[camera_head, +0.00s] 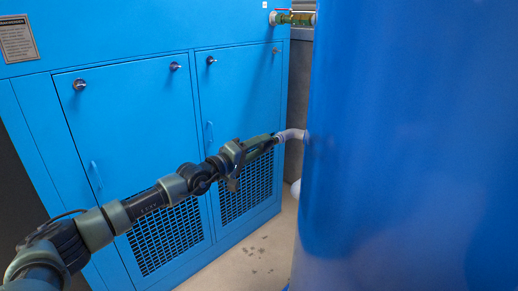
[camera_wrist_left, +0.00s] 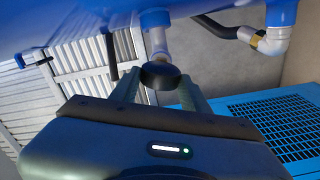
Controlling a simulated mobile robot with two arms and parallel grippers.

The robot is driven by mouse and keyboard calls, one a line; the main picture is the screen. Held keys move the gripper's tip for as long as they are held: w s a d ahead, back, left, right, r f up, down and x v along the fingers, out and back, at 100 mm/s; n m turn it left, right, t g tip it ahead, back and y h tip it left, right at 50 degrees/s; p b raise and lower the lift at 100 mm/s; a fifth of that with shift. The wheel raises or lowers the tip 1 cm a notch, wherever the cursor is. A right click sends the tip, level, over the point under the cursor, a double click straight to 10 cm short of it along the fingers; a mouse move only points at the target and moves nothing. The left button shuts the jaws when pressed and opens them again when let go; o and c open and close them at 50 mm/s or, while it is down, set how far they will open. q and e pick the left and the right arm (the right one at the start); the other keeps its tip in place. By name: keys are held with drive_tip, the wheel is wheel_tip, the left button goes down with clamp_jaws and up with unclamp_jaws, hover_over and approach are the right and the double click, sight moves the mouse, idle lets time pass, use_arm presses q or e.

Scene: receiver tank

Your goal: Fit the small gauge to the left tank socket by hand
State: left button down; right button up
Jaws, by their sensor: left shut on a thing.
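The large blue tank (camera_head: 410,150) fills the right of the head view; its blue surface also crosses the top of the left wrist view (camera_wrist_left: 75,25). My left gripper (camera_head: 275,139) is close to the tank's left side, by a pale bent pipe (camera_head: 293,134). In the left wrist view my left gripper (camera_wrist_left: 160,88) is shut on a small dark round thing, apparently the gauge (camera_wrist_left: 160,75). A pale grey stem (camera_wrist_left: 159,42) lies in line between it and the tank. I cannot tell whether gauge and stem are joined. My right gripper is not in view.
A blue cabinet (camera_head: 130,120) with doors, knobs and grilles stands behind my left arm. The left wrist view shows a white elbow with a brass fitting (camera_wrist_left: 272,42). Some bare floor (camera_head: 250,262) lies below.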

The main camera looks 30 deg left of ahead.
use_arm(q)
drive_tip(key=m, duration=0.6)
drive_tip(key=shift+r, duration=0.15)
drive_tip(key=c, duration=0.6)
unclamp_jaws()
drive_tip(key=shift+c, duration=0.2)
drive_tip(key=shift+d, duration=0.1)
